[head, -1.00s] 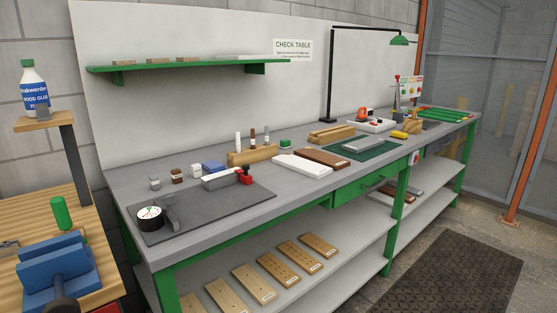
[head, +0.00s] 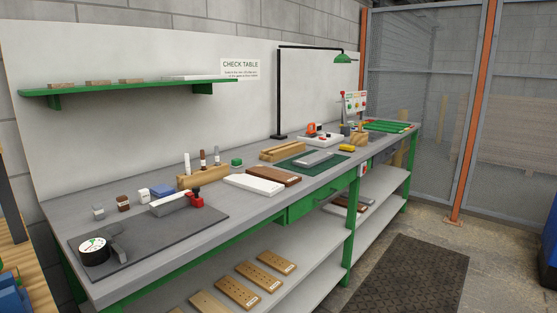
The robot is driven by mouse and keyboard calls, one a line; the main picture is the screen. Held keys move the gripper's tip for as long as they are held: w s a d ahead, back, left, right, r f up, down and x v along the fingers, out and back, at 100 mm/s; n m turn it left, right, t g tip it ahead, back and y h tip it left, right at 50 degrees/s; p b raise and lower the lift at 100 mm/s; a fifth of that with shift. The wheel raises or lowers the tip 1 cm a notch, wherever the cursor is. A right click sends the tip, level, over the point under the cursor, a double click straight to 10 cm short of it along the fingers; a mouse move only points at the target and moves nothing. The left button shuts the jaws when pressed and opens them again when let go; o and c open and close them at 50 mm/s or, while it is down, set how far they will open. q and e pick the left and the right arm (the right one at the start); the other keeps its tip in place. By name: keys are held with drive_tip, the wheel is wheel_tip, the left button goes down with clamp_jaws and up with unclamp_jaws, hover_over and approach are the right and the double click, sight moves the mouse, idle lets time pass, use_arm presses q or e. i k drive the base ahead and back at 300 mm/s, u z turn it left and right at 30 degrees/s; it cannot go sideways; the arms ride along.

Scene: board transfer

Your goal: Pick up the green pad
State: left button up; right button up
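A small green block (head: 237,163) with a pale base sits on the grey table (head: 240,215), right of the wooden holder with upright markers. A flat dark green mat (head: 292,162) lies farther right, with a grey slab (head: 314,159) on it. I cannot tell for sure which of the two is the green pad. Neither of my grippers is in view.
A white board (head: 253,184) and a brown board (head: 276,174) lie between the block and the table's front edge. A wooden holder (head: 203,178) stands left of the block. A lamp (head: 279,95) rises behind. Open floor with a dark mat (head: 415,275) lies at right.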

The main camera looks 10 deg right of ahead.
sight(237, 162)
drive_tip(key=z, duration=1.85)
drive_tip(key=i, duration=4.3)
drive_tip(key=u, duration=4.5)
